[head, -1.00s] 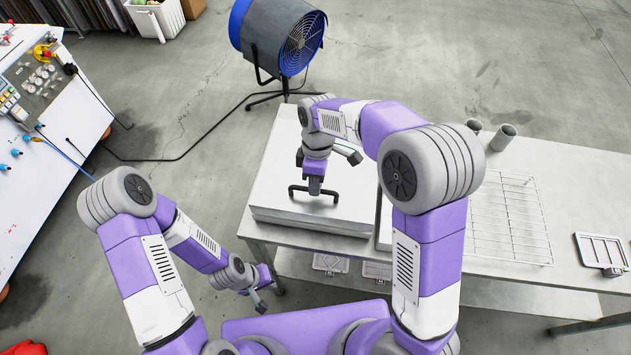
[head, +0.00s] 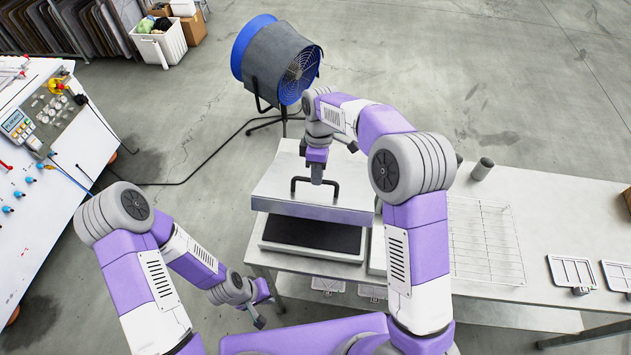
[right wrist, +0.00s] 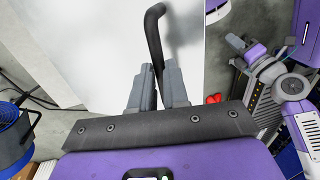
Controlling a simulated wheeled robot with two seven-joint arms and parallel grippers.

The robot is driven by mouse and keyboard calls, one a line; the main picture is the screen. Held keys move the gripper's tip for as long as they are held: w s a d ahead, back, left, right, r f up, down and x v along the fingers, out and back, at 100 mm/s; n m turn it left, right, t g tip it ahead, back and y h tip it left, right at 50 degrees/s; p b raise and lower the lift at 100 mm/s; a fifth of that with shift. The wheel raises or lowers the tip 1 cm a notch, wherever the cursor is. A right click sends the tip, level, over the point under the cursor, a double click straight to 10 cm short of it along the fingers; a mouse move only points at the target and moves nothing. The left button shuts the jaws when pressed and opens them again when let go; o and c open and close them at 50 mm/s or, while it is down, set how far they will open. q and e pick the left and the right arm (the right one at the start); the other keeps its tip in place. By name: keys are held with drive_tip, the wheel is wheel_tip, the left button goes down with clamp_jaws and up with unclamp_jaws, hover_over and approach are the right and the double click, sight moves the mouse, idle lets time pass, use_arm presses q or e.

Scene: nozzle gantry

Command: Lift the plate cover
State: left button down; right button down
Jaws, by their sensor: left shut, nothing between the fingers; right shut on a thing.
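The plate cover (head: 270,187) is a flat silver lid with a black bar handle (head: 296,185) on top. It is raised off its base, with a gap at the front showing a dark plate (head: 311,234) in a light frame. My right gripper (head: 317,183) is shut on the handle from above. In the right wrist view the fingers (right wrist: 160,95) close around the black handle (right wrist: 154,35) over the pale cover (right wrist: 110,45). My left gripper (head: 260,318) is shut and empty, low in front of the table and apart from the cover.
The table (head: 555,225) extends right, with a wire rack (head: 487,243), a grey cup (head: 482,168) and small framed plates (head: 572,272). A blue fan (head: 277,60) stands behind the table. A control panel (head: 48,115) is at the left, with open floor between.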

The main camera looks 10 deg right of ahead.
drive_tip(key=shift+w+d+r+p, duration=0.3)
drive_tip(key=shift+w+p, duration=0.15)
drive_tip(key=shift+w, duration=0.1)
drive_tip(key=shift+w+d+r+p, duration=0.25)
drive_tip(key=shift+w+p, duration=0.15)
drive_tip(key=shift+w, duration=0.15)
drive_tip(key=shift+w+d+r+p, duration=0.3)
drive_tip(key=shift+w+p, duration=0.15)
drive_tip(key=shift+w, duration=0.1)
drive_tip(key=c, duration=1.5)
unclamp_jaws()
drive_tip(key=shift+f, duration=0.1)
drive_tip(key=o, duration=0.4)
drive_tip(key=shift+w+f, duration=0.2)
drive_tip(key=shift+w, duration=0.4)
drive_tip(key=shift+s+a+r, duration=0.1)
drive_tip(key=shift+s+r, duration=0.1)
drive_tip(key=shift+r, duration=0.05)
drive_tip(key=shift+a, duration=0.1)
drive_tip(key=v, duration=0.7)
drive_tip(key=shift+r, duration=0.25)
